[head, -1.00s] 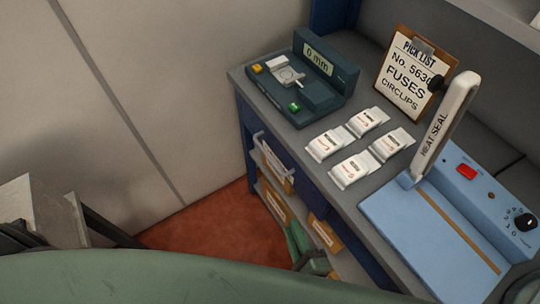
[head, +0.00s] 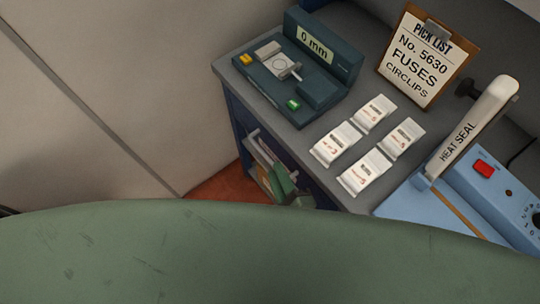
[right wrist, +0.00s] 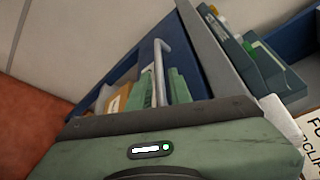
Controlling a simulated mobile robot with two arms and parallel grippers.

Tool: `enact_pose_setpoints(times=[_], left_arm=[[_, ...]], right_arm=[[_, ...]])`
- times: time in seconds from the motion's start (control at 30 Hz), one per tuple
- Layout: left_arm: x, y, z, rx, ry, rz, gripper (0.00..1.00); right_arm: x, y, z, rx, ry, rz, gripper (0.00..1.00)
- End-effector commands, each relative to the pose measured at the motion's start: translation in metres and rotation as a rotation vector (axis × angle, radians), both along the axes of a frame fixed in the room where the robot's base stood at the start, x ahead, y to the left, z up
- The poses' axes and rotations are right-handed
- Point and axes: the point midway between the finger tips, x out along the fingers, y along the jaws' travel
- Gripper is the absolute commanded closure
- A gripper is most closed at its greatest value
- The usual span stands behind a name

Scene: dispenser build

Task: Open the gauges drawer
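A drawer handle (head: 262,150), a pale bar, runs along the front of the bench's upper drawer. My right gripper (head: 278,178) is at this handle, low in the head view and partly cut off by my green body. In the right wrist view the handle (right wrist: 159,62) passes between the green fingertips of my right gripper (right wrist: 158,88). I cannot tell whether they press on it. An orange-brown label (right wrist: 117,101) shows beside the fingers, its text unreadable. The drawer front looks flush with the bench. My left gripper is not in view.
The grey bench top (head: 300,135) carries a dark gauge reading 0 mm (head: 315,65), several white packets (head: 365,172), a pick-list board (head: 425,55) and a blue heat sealer (head: 470,195). A pale wall (head: 110,90) stands left; red floor (head: 222,186) lies between.

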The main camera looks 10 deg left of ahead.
Motion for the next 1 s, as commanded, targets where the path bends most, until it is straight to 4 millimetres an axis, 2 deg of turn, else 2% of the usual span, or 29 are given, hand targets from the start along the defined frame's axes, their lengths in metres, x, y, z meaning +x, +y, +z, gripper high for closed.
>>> enact_pose_setpoints(times=[0.1,0.33,0.63,0.67,0.7,0.73,1.0], left_arm=[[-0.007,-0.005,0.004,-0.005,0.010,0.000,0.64],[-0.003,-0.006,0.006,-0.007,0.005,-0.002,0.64],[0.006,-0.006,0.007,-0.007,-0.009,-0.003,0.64],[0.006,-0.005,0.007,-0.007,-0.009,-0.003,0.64],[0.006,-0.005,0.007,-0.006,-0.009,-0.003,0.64],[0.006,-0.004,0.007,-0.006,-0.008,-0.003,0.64],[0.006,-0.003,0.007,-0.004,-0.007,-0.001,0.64]], right_arm=[[0.019,0.009,-0.002,0.001,-0.002,-0.002,0.80],[0.039,0.019,-0.009,0.001,0.000,-0.002,0.80],[0.041,0.020,-0.010,0.000,0.001,-0.001,0.80],[0.041,0.020,-0.010,0.000,0.001,-0.001,0.86],[0.041,0.020,-0.010,0.000,0.001,-0.001,0.97],[0.041,0.020,-0.010,0.000,0.001,-0.001,1.00],[0.041,0.020,-0.010,0.000,0.000,-0.001,1.00]])
